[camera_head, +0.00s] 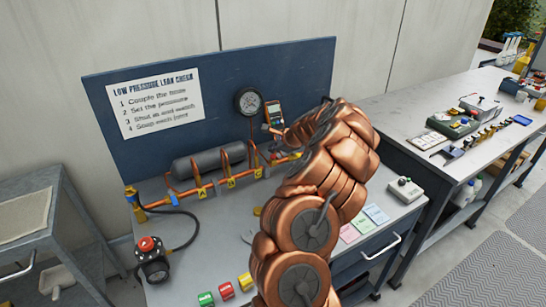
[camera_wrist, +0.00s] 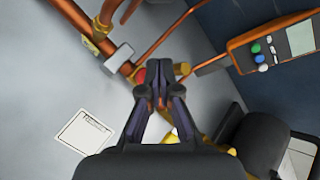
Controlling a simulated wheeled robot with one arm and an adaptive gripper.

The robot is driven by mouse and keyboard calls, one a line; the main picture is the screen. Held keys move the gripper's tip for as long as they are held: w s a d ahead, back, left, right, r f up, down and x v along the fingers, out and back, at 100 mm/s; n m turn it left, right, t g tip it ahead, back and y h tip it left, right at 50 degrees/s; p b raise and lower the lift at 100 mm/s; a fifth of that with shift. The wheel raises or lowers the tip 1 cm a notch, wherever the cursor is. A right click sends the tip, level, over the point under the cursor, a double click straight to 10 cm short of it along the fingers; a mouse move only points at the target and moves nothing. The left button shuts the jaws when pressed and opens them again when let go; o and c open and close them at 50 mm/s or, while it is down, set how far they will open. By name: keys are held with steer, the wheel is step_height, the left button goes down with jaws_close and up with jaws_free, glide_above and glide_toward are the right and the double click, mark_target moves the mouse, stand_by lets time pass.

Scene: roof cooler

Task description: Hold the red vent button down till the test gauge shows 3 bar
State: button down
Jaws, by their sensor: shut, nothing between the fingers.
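The test gauge (camera_head: 248,101) is a round dial with a black rim on the blue back panel. Its needle is too small to read. In the wrist view, my gripper (camera_wrist: 158,96) is shut and empty, its fingertips at the brass and copper pipework. A small red part, seemingly the vent button (camera_wrist: 140,76), shows just beyond the left fingertip and is partly covered by it. I cannot tell whether the fingers touch or press it. In the head view my copper-coloured arm hides most of the gripper and this end of the pipework.
A grey cylinder (camera_head: 209,163) lies behind the copper manifold (camera_head: 180,199). A black regulator with a red knob (camera_head: 147,244) stands at the front left. Green, red and yellow blocks (camera_head: 226,291) lie at the front edge. An orange meter (camera_wrist: 271,47) is close on the right in the wrist view.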

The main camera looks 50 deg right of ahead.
mark_target(274, 157)
steer(key=shift+f, duration=0.2)
steer(key=shift+f, duration=0.25)
steer(key=shift+f, duration=0.55)
stand_by(1.5)
steer(key=shift+r, duration=0.15)
steer(key=shift+r+p, duration=0.65)
steer(key=shift+r, duration=0.2)
steer(key=shift+r+p, duration=2.1)
steer(key=shift+r, duration=0.45)
